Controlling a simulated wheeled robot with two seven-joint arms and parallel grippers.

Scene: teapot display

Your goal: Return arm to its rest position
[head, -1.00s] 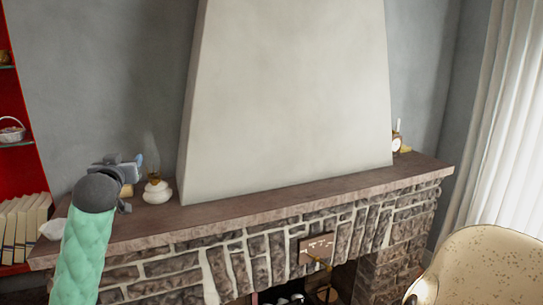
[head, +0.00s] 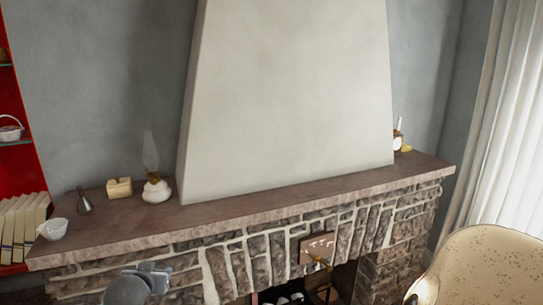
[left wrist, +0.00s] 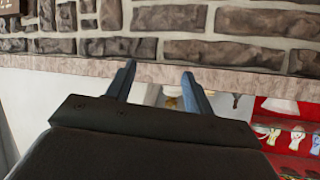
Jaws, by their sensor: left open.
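My left gripper (head: 154,271) is low in front of the stone fireplace, below the front edge of the mantel shelf (head: 250,206). In the left wrist view its two blue-grey fingers (left wrist: 159,76) stand apart with nothing between them. On the left part of the mantel stand a white spouted bowl or pot (head: 53,230), a small grey metal cone (head: 84,204), a yellowish block (head: 119,188) and a white-based oil lamp (head: 156,192). The gripper is apart from all of these. My right gripper is not in view.
The stone fireplace front (head: 225,267) is close behind the gripper. A speckled cream chair (head: 485,265) stands at lower right. A red shelf with books (head: 20,225) is at far left. The middle of the mantel is clear.

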